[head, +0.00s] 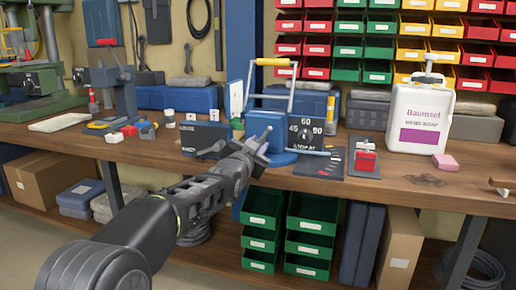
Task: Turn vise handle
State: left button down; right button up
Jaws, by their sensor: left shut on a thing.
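The blue vise (265,122) stands on a round blue base (284,158) near the front edge of the wooden workbench. My left arm comes in from the lower left. Its gripper (257,149) is in front of the vise, low on its near side, and is shut on the vise handle. The fingers hide most of the handle, so its angle cannot be told. A pale lilac sliver shows at the fingertips; I cannot tell whether it is handle or finger. My right gripper is not in view.
A dark panel marked 45, 60, 90 (306,132) and a yellow-topped frame (272,62) stand close behind. A red block on a plate (366,161) and a soap bottle (420,118) are to the right. Green bins (311,221) sit below the bench (420,184).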

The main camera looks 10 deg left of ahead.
pick_arm(q)
jog(key=m+b, duration=0.1)
jog(key=m, duration=0.2)
jog(key=m+b, duration=0.1)
jog(key=m, duration=0.1)
jog(key=shift+f+m+b, duration=0.3)
jog(key=shift+r+m+b, duration=0.1)
jog(key=shift+m+b, duration=0.65)
jog(key=shift+m, duration=0.75)
jog(key=shift+d+m, duration=0.2)
jog(key=shift+m, duration=0.3)
dwell(1.4)
jog(key=c, duration=1.3)
grip_release()
jog(key=shift+r, duration=0.1)
jog(key=shift+o, duration=0.6)
jog(key=shift+a+r, duration=0.1)
jog(key=shift+a, duration=0.05)
jog(key=shift+s, duration=0.15)
